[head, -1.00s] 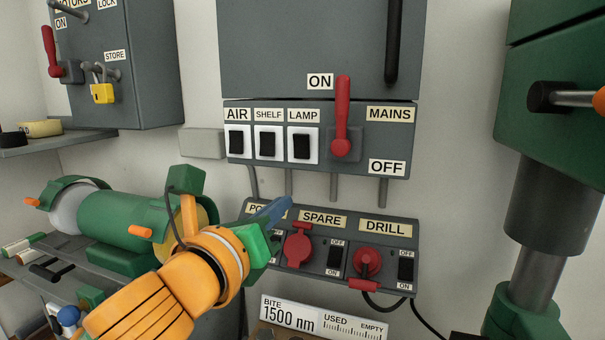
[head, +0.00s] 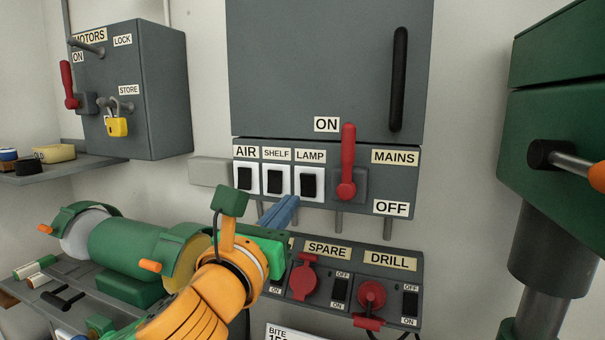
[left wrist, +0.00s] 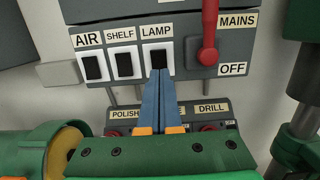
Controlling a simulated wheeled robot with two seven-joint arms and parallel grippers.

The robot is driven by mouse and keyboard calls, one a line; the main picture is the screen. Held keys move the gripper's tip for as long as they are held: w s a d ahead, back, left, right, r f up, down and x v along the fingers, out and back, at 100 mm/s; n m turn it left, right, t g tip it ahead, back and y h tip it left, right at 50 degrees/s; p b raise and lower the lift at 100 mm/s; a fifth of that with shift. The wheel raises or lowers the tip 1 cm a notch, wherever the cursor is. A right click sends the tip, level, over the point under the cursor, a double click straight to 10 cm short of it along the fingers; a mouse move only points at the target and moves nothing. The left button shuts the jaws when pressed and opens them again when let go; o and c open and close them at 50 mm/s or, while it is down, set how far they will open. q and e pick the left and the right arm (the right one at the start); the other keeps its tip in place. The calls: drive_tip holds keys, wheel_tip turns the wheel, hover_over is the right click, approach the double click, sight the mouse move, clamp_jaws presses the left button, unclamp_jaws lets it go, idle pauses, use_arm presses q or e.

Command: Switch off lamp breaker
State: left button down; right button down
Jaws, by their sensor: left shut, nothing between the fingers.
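The lamp breaker (head: 309,186) is a black rocker in a white frame under the LAMP label, third in the row on the grey panel. It also shows in the left wrist view (left wrist: 160,57). My left gripper (head: 290,200) has its blue fingers shut with nothing between them. In the head view its tips are just below and left of the lamp breaker. In the left wrist view the fingertips (left wrist: 160,73) overlap the lower edge of the lamp switch; I cannot tell whether they touch. My right gripper is not in view.
The AIR switch (head: 244,178) and SHELF switch (head: 275,181) sit left of the lamp breaker. The red MAINS lever (head: 347,165) is close on its right. A socket panel (head: 325,268) lies below. A green grinder (head: 135,245) stands at left, a green machine (head: 555,130) at right.

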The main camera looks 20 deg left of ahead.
sight(309, 180)
use_arm(q)
drive_tip(key=w, duration=0.2)
drive_tip(key=w+p, duration=0.1)
drive_tip(key=w, duration=0.1)
drive_tip(key=w+r+p, duration=0.1)
drive_tip(key=w, duration=0.1)
drive_tip(key=shift+w+d, duration=0.15)
drive_tip(key=shift+w, duration=0.05)
drive_tip(key=shift+w+f, duration=0.1)
drive_tip(key=shift+w, duration=0.4)
drive_tip(key=shift+r+p, duration=0.2)
drive_tip(key=shift+p, duration=0.3)
drive_tip(key=shift+w, duration=0.15)
